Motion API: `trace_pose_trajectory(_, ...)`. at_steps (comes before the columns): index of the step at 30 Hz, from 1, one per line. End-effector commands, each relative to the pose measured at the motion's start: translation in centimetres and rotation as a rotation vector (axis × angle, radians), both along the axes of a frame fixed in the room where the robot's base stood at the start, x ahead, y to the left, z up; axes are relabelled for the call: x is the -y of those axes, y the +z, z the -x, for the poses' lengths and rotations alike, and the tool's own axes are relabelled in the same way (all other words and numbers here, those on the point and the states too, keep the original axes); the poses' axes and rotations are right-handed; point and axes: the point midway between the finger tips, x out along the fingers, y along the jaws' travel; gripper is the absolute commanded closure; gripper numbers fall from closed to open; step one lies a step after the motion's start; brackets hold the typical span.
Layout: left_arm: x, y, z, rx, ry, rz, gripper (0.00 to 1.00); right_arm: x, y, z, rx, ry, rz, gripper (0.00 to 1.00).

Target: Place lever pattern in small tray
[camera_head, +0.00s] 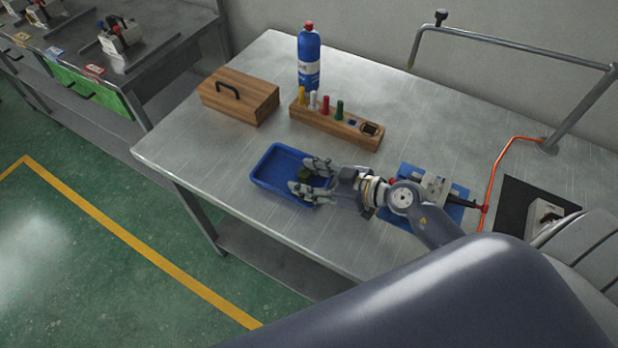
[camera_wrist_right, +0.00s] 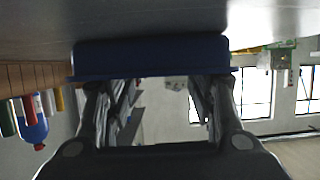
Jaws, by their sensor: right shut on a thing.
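The small blue tray (camera_head: 262,182) lies on the metal table, left of my right arm. My right gripper (camera_head: 302,174) reaches over the tray's right part, its two fingers set around a small dark green piece, which looks like the lever pattern (camera_head: 304,175). The gripper is shut on it. Whether the piece touches the tray floor I cannot tell. In the right wrist view, the dark blue tray (camera_wrist_right: 150,58) spans the top, beyond the fingers of my right gripper (camera_wrist_right: 158,95); the pattern cannot be made out there. My left gripper is not in view.
Behind the tray stand a wooden box (camera_head: 238,96), a wooden rack (camera_head: 335,124) with coloured tools, and a blue bottle (camera_head: 309,58). A blue fixture (camera_head: 425,184) sits beneath my right wrist. An orange hose (camera_head: 497,170) runs at right. The table left of the tray is clear.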

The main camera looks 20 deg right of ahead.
Motion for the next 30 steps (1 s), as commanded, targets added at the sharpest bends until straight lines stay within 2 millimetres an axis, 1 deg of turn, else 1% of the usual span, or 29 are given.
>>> trace_pose_trajectory(1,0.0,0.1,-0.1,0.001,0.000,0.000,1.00,0.0,-0.6,0.2,-0.011,0.001,0.003,0.66)
trace_pose_trajectory(12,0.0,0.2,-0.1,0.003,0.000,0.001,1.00,-0.1,-2.1,0.5,-0.020,0.008,0.008,0.66)
trace_pose_trajectory(13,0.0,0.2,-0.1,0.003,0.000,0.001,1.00,-0.2,-2.1,0.6,-0.020,0.008,0.008,0.47)
trace_pose_trajectory(14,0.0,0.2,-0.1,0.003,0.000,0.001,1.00,-0.2,-2.1,0.6,-0.021,0.009,0.008,0.41)
trace_pose_trajectory(25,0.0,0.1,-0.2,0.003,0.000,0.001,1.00,-0.2,-2.1,0.6,-0.020,0.010,0.011,0.41)
trace_pose_trajectory(30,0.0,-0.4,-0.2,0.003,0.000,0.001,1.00,-0.1,-0.9,0.7,-0.019,0.010,0.011,0.41)
